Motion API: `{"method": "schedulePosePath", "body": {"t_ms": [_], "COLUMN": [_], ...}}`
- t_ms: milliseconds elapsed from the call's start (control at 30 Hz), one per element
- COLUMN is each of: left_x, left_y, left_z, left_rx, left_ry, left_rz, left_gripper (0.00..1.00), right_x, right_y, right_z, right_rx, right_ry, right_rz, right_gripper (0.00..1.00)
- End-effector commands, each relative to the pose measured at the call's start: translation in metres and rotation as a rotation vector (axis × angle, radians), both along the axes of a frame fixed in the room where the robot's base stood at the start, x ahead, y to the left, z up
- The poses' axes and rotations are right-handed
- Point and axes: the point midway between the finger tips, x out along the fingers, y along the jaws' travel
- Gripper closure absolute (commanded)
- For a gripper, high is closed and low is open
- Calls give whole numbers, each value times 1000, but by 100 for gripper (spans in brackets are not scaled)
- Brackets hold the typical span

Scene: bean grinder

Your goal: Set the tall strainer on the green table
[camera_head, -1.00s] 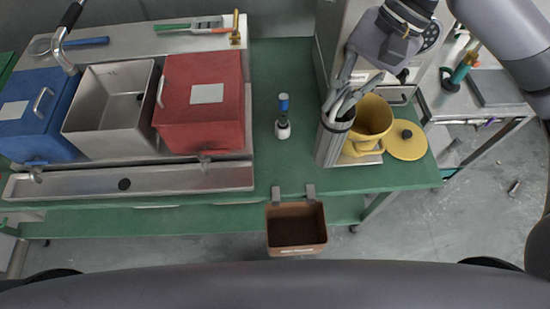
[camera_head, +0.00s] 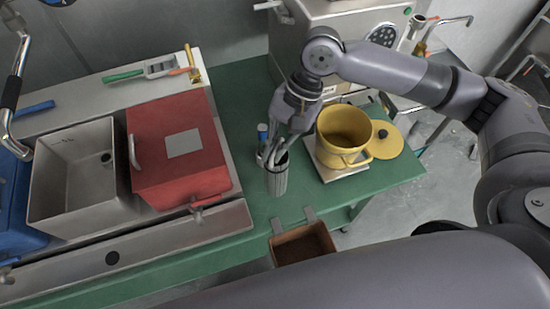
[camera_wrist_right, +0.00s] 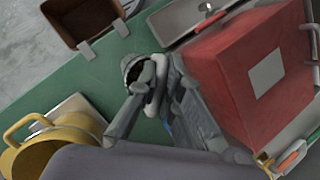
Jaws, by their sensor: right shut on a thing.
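The tall strainer (camera_head: 278,182) is a grey metal cylinder with a dark rim. It is upright over the green table (camera_head: 240,95), left of the yellow pot (camera_head: 343,125). My right gripper (camera_head: 271,152) is shut on its upper rim. I cannot tell whether its base touches the table. In the right wrist view the strainer (camera_wrist_right: 131,66) shows partly behind the gripper (camera_wrist_right: 148,88). My left gripper is not in view.
A bottle with a blue cap (camera_head: 262,130) stands just behind the strainer, partly hidden. A red box (camera_head: 150,135) is to the left. A yellow lid (camera_head: 387,140) lies right of the pot. A brown bin (camera_head: 290,250) hangs at the front edge.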

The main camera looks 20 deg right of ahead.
Motion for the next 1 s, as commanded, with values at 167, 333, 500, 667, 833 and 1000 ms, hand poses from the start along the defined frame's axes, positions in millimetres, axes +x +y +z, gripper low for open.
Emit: {"method": "schedulePosePath", "body": {"t_ms": [167, 333, 500, 667, 833, 1000], "left_x": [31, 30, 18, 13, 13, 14], "left_y": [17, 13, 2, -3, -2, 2], "left_z": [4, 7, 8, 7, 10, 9], "left_rx": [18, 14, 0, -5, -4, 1], "left_ry": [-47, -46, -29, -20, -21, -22], "left_rz": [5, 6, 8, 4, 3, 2], "left_gripper": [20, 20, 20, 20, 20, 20], "right_x": [1, 0, 0, 0, 0, 0], "right_y": [0, 0, 0, 0, 0, 0], "right_z": [-13, -33, -53, -54, -56, -56], "right_rx": [0, 0, 1, 1, 1, 1], "right_ry": [0, 4, 1, -1, 1, 0], "right_rz": [-2, -3, -2, -1, -1, -1], "right_gripper": [100, 100, 100, 100, 100, 82]}}
